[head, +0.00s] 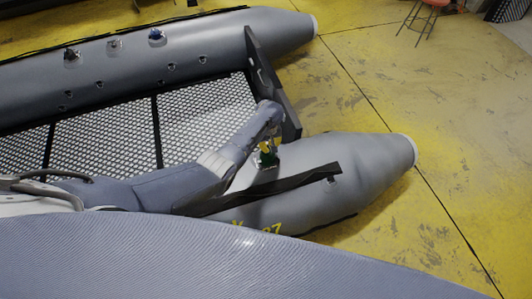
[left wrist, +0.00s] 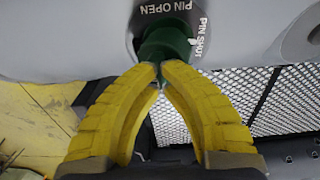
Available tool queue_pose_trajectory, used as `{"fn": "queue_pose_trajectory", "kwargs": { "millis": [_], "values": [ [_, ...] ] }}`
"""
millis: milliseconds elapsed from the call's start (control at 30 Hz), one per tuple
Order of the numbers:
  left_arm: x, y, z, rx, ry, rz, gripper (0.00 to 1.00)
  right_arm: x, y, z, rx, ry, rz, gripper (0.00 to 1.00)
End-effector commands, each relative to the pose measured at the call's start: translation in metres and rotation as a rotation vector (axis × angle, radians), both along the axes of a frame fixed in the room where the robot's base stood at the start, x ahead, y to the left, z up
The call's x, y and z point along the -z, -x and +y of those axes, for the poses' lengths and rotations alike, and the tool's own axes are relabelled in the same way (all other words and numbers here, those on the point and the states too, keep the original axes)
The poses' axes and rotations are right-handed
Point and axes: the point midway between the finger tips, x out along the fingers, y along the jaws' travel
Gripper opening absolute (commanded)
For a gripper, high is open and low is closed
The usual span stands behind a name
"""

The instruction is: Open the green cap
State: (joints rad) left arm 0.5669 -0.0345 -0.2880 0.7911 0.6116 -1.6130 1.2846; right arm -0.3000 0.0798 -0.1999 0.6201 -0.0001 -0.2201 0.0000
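The green cap (left wrist: 166,43) sits on a round valve plate on the grey boat tube. White words "PIN OPEN" and "PIN SHUT" stand around it in the left wrist view. In the head view the cap (head: 268,159) is a small green spot on the near tube. My left gripper (left wrist: 161,68) has yellow fingers that come together at the cap's near end and appear to pinch it. In the head view the left gripper (head: 265,147) is at the cap, partly hidden by my arm. My right gripper is in neither view.
The near boat tube (head: 355,157) carries a black strip (head: 300,180) beside the cap. A dark transom board (head: 272,85) stands behind my left arm. The far tube (head: 215,42) has several small fittings. Yellow worn floor (head: 440,110) is clear at the right, with an orange stool at the top.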

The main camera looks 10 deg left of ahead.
Motion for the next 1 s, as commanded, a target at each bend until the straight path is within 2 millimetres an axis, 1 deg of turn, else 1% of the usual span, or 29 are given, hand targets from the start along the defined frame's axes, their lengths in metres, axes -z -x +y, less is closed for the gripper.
{"fn": "queue_pose_trajectory", "kwargs": {
  "millis": [1000],
  "values": [
    [-0.038,0.017,0.044,-0.001,-0.002,-0.003,0.0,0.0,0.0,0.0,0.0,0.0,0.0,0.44]
  ]
}}
